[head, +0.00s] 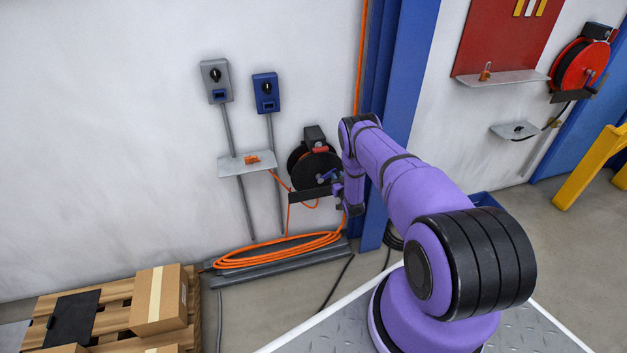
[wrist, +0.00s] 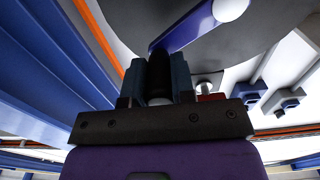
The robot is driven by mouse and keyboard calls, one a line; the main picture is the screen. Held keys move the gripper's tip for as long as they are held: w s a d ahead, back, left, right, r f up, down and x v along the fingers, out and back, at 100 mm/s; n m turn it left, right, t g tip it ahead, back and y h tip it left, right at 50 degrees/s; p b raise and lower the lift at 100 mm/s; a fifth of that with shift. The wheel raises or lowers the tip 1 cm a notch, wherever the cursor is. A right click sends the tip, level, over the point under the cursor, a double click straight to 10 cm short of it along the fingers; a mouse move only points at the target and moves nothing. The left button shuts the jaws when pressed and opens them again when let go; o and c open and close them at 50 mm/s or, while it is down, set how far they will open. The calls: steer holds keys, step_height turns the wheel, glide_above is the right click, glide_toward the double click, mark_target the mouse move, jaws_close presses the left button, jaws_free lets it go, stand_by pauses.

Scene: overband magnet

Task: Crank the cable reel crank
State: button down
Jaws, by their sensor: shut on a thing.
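The black cable reel (head: 300,165) is mounted on the wall, left of the blue column. Its blue crank arm (head: 327,175) shows in front of the reel disc, and my gripper (head: 339,188) is at it, partly hidden by my own arm. In the wrist view, the blue crank arm (wrist: 195,28) runs from a white round hub cap (wrist: 230,9) down to a dark handle (wrist: 159,72). The fingers of my gripper (wrist: 159,84) are shut on that handle, one on each side. The grey reel disc (wrist: 265,30) lies behind.
An orange cable (head: 285,250) lies coiled below the reel. A small shelf (head: 232,166) and two switch boxes (head: 215,80) (head: 265,92) are on the wall to the left. A blue column (head: 400,70) stands close right of the reel. A red reel (head: 575,66) hangs farther right.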

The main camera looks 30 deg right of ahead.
mark_target(329, 174)
steer(key=shift+w+a, duration=0.1)
steer(key=shift+a, duration=0.1)
steer(key=shift+w+a+r, duration=0.2)
steer(key=shift+a+r, duration=0.6)
steer(key=shift+r, duration=0.2)
steer(key=shift+a, duration=0.1)
steer(key=shift+w+a+r, duration=0.15)
steer(key=shift+a+r, duration=0.15)
steer(key=shift+a, duration=0.2)
steer(key=shift+w+a+r, duration=0.1)
steer(key=shift+a+r, duration=0.15)
steer(key=shift+a, duration=0.3)
steer(key=shift+w+a, duration=0.2)
steer(key=shift+a, duration=0.55)
steer(key=c, duration=0.8)
jaws_free()
steer(key=shift+r, duration=0.1)
